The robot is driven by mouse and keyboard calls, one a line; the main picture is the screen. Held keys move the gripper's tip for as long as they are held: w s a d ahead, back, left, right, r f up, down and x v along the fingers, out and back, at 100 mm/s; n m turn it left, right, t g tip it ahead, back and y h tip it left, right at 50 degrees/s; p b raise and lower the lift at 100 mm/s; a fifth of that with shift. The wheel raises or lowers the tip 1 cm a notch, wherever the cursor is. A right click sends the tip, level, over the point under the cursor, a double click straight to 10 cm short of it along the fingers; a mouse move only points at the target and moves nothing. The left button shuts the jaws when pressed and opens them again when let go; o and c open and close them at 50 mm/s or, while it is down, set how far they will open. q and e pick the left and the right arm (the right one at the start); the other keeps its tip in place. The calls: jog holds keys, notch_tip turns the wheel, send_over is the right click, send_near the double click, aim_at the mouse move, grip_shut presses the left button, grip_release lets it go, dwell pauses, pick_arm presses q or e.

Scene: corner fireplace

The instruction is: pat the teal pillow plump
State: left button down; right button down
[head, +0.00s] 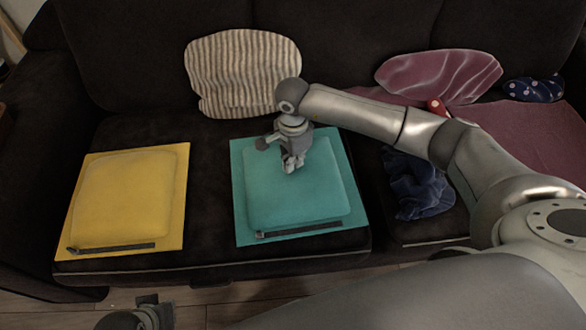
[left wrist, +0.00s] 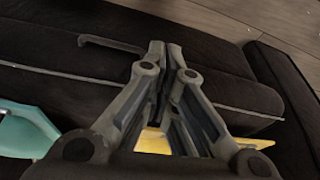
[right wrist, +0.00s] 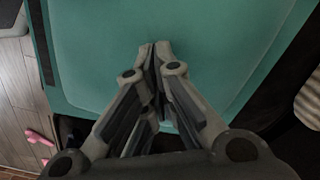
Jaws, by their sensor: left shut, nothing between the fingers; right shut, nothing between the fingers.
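The teal pillow (head: 300,199) lies flat on the dark sofa seat, with a dark strip along its front edge. My right gripper (head: 291,165) is shut and empty, pointing down over the upper middle of the pillow. In the right wrist view the shut fingertips (right wrist: 155,45) show against the teal pillow (right wrist: 200,25); I cannot tell whether they touch it. My left gripper (left wrist: 165,45) is shut and empty over dark upholstery. In the head view a part of it shows at the bottom left edge. A teal corner (left wrist: 25,130) shows in the left wrist view.
A yellow pillow (head: 125,195) lies left of the teal one. A striped cushion (head: 243,72) leans on the backrest. Mauve cloth (head: 530,135), a mauve cushion (head: 440,75), a navy dotted item (head: 535,88) and crumpled blue cloth (head: 418,187) are on the right.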

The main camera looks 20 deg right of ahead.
jog(key=shift+f, duration=0.35)
jog(key=shift+f+b, duration=0.15)
jog(key=shift+b, duration=0.2)
jog(key=shift+f, duration=0.25)
jog(key=shift+r, duration=0.15)
pick_arm(q)
jog(key=v, duration=0.3)
jog(key=shift+s, duration=0.15)
